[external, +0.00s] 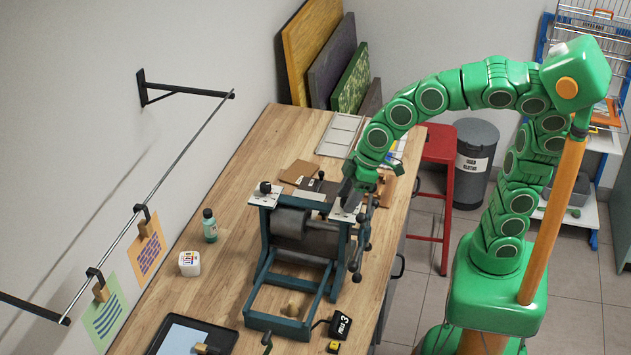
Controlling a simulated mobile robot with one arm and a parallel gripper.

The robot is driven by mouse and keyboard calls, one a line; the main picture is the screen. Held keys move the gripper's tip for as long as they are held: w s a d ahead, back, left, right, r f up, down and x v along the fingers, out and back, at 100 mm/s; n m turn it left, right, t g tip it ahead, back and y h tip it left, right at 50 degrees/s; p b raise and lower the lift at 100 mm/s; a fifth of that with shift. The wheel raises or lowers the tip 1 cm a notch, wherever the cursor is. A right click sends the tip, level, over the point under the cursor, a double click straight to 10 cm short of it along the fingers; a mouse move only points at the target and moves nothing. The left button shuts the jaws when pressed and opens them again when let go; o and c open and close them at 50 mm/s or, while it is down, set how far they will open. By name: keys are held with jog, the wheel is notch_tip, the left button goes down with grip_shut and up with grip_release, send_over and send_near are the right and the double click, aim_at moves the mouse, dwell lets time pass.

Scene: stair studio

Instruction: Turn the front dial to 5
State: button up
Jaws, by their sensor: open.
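An etching press (303,240) with a dark blue-green frame and grey rollers stands on the wooden workbench. A dial with a dark knob (265,187) sits on a white plate at the press's left upright. A second white plate (343,212) tops the right upright; my arm's end covers most of what sits there, so that dial and its setting are hidden. My gripper (352,196) is open, pointing down at this right plate. I cannot tell whether its fingers touch the dial. The numbers on both plates are too small to read.
A spoked handwheel (360,240) is on the press's right side, close below my gripper. A red stool (439,160) stands right of the bench.

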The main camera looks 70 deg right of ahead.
jog(key=n, duration=0.2)
jog(key=n+g+y, duration=0.1)
jog(key=n, duration=0.2)
jog(key=shift+w+d+n+y, duration=0.15)
jog(key=shift+n+y, duration=0.15)
jog(key=shift+w+n+g+y, duration=0.15)
jog(key=shift+n+g, duration=0.5)
jog(key=shift+n, duration=0.75)
jog(key=shift+n+g+y, duration=0.15)
jog(key=shift+n+g, duration=0.5)
jog(key=shift+n, duration=0.75)
jog(key=v, duration=0.8)
jog(key=s+d+f+m+t, duration=0.2)
jog(key=s+d+m+t, duration=0.15)
jog(key=d+m, duration=0.85)
jog(key=s+f+m+g+h, duration=0.2)
jog(key=s+f, duration=0.3)
jog(key=s, duration=0.6)
jog(key=s+d+f+m+g+h, duration=0.1)
jog(key=s+f, duration=0.4)
jog(key=s, duration=0.5)
jog(key=shift+s+m+g+h, duration=0.35)
jog(key=shift+m+g+h, duration=0.25)
jog(key=shift+m+g, duration=0.55)
jog(key=shift+d, duration=0.1)
